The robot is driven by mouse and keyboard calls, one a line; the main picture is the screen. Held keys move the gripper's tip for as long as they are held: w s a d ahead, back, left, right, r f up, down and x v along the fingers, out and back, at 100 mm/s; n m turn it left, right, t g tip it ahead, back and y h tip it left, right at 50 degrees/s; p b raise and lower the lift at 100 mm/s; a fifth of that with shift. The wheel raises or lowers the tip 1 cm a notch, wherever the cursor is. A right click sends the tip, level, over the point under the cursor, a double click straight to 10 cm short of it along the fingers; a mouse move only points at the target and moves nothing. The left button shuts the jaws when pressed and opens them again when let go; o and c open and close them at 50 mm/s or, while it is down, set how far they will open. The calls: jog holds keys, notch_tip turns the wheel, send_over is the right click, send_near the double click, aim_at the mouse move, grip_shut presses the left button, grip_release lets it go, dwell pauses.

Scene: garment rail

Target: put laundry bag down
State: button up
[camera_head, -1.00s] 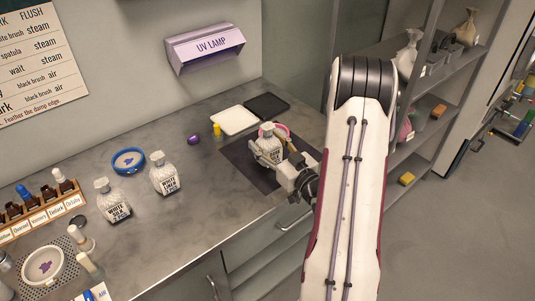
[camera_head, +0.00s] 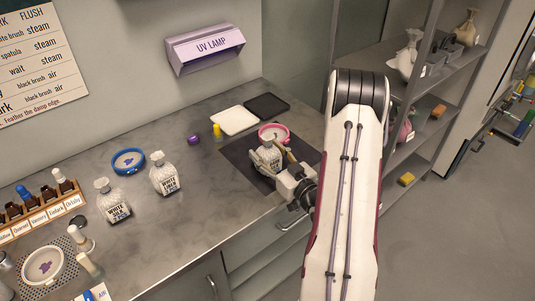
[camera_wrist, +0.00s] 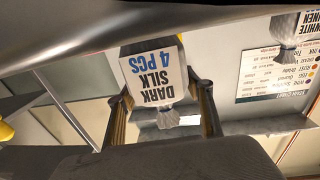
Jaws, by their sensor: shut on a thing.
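The held laundry bag (camera_head: 270,155) is pale, with a tied neck, and is over the dark mat on the counter. In the wrist view the bag (camera_wrist: 152,72) appears upside down, with the label "DARK SILK 4 PCS". My gripper (camera_head: 284,157) is shut on it, with a finger on each side in the wrist view (camera_wrist: 163,112). The gripper hides part of the bag in the head view. I cannot tell whether its base touches the dark mat (camera_head: 238,158).
A pink hoop (camera_head: 274,131) lies just behind the bag. Two "WHITE" bags (camera_head: 164,175) (camera_head: 113,203) and a blue hoop (camera_head: 128,160) stand to the left. White (camera_head: 234,120) and black (camera_head: 267,105) trays lie behind. Counter between the mat and white bags is mostly clear.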

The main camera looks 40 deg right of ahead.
aim_at(276, 160)
jog(key=shift+f, duration=0.3)
jog(key=shift+f, duration=0.2)
jog(key=o, duration=1.3)
jog(key=shift+c, duration=0.2)
jog(key=shift+s, duration=1.1)
jog(key=s, duration=0.3)
jog(key=shift+s+d+r, duration=0.1)
jog(key=shift+s+r, duration=0.05)
jog(key=shift+s, duration=1.15)
jog(key=shift+c, duration=0.4)
